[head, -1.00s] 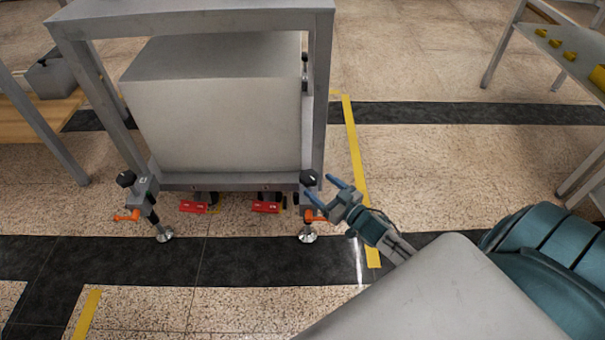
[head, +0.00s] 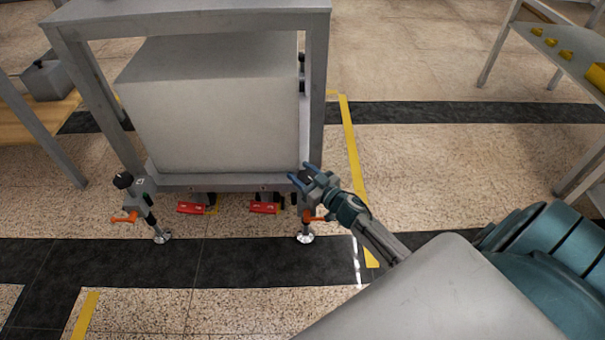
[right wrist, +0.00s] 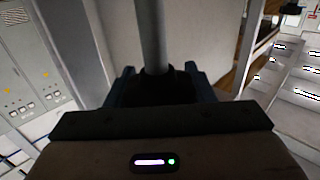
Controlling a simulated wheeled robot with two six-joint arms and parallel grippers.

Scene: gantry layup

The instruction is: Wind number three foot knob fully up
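The gantry's near right foot (head: 306,237) has a round metal pad, an orange lever (head: 313,217) and a black knob on top. Its number cannot be read. My right gripper (head: 299,172) is at this knob, its two blue fingers one on each side of it. In the right wrist view the dark knob (right wrist: 156,88) lies between the fingertips, below a grey upright post. The fingers look apart, and firm contact cannot be made out. The near left foot has a similar black knob (head: 123,180). My left gripper is not in view.
The grey gantry frame (head: 235,188) stands around a large pale block (head: 215,120). Red pedals (head: 265,208) sit low under its front edge. A table with yellow items (head: 565,60) is at the right. The floor right of the frame is clear, with a yellow tape line (head: 352,150).

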